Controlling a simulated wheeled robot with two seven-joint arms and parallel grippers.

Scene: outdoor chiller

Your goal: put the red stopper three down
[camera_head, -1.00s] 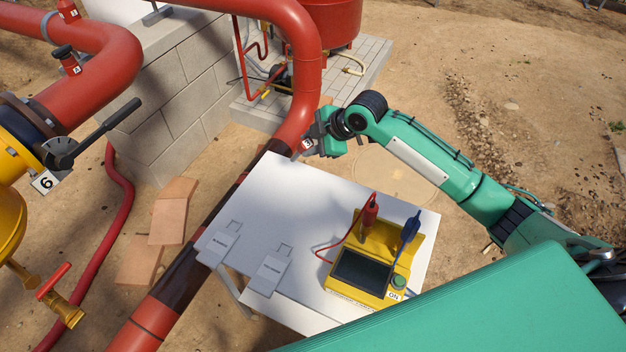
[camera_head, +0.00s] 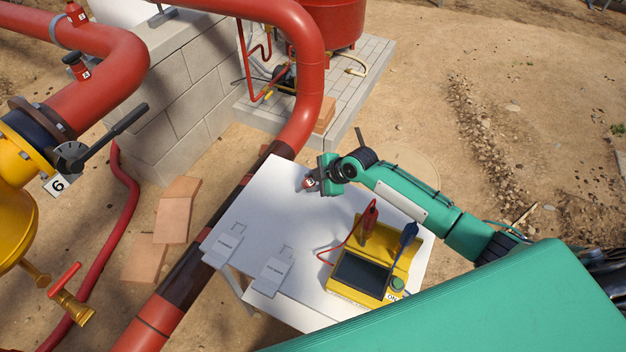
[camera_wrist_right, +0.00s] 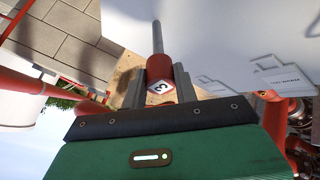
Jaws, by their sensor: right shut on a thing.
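The red stopper three (camera_head: 309,183) is in the jaws of my right gripper (camera_head: 314,180), over the far edge of the white table (camera_head: 265,205). In the right wrist view, the stopper (camera_wrist_right: 158,66) is red with a white diamond label reading 3 and a grey pin pointing away from the palm. The fingers of the right gripper (camera_wrist_right: 159,90) close on it from both sides. I cannot tell whether the stopper touches the table top. My left gripper is not in view.
A yellow meter (camera_head: 362,270) with red and blue probes stands at the table's near right. Two grey label plates (camera_head: 272,274) lie along its left side. Its middle is bare. A large red pipe (camera_head: 312,95) runs behind and left. Other red stoppers (camera_head: 76,66) sit on the left pipe.

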